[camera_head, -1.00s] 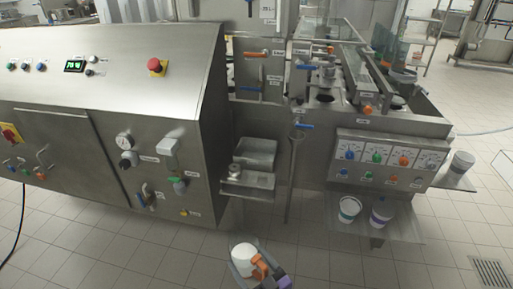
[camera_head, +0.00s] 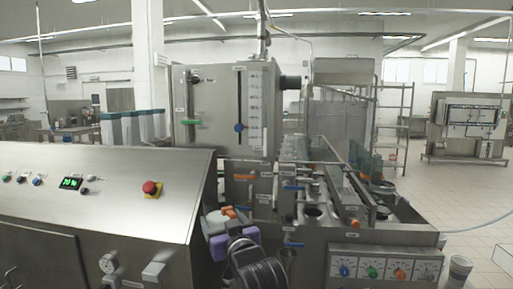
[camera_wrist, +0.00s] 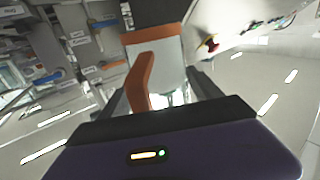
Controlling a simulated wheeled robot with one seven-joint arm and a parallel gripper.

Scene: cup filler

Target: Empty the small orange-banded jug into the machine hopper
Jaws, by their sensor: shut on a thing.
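The small jug (camera_head: 214,223) is white with an orange handle. It is held above the gap between the sloped steel cabinet and the filling line in the head view. In the wrist view its pale body (camera_wrist: 168,68) and orange handle (camera_wrist: 139,82) lie between the grey fingers. My gripper (camera_head: 222,227) is shut on the jug; its purple-and-black wrist partly hides it. I cannot see the jug's contents or tell its exact tilt. A tall steel tank (camera_head: 207,128) with a level scale stands behind and above the jug; no hopper opening is visible.
The sloped cabinet (camera_head: 110,185) with a red stop button (camera_head: 150,188) is left of the jug. The filling line (camera_head: 345,225) with clear guards and orange and blue handles is close on the right. A white cup (camera_head: 459,268) stands at lower right.

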